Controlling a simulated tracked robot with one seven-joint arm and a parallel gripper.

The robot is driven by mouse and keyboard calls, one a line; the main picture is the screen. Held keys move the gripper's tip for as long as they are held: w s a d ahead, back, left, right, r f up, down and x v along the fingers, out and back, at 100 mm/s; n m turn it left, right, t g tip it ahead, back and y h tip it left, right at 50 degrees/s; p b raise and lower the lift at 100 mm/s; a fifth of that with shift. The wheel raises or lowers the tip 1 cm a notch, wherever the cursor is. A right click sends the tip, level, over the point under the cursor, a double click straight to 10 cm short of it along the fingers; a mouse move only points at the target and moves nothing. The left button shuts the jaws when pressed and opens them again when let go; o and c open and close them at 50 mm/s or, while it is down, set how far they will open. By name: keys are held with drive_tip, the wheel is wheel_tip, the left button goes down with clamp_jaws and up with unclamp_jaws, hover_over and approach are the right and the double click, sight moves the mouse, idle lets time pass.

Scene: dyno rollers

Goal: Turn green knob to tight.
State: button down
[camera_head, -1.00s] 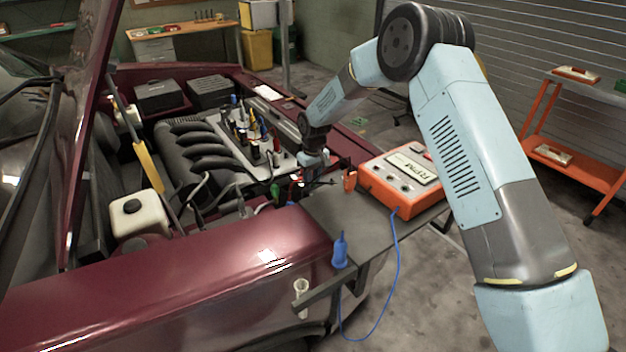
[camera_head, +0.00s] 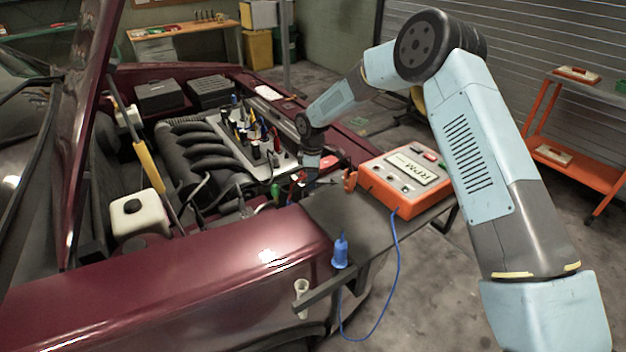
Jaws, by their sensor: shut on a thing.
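My gripper (camera_head: 302,185) is low at the right edge of the engine bay, beside the dark shelf. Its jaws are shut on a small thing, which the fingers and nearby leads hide. A green handle-like piece (camera_head: 276,193) stands just left of the gripper, apart from it as far as I can see. I cannot tell whether this piece is the green knob or whether the held thing is, and no tight mark is readable.
An orange RPM box (camera_head: 385,198) sits on the dark shelf (camera_head: 345,222) right of the gripper. A blue plug-like piece (camera_head: 340,250) with a blue cable stands at the shelf's front. Several coloured pieces stand on the engine. A white tank (camera_head: 138,212) is at left.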

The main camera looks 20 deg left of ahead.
drive_tip(key=shift+n, duration=0.6)
drive_tip(key=c, duration=0.9)
unclamp_jaws()
drive_tip(key=shift+o, duration=0.2)
drive_tip(key=shift+r, duration=0.1)
wheel_tip(320, 180, up, 14)
drive_tip(key=shift+w+f, duration=0.25)
drive_tip(key=shift+w, duration=0.05)
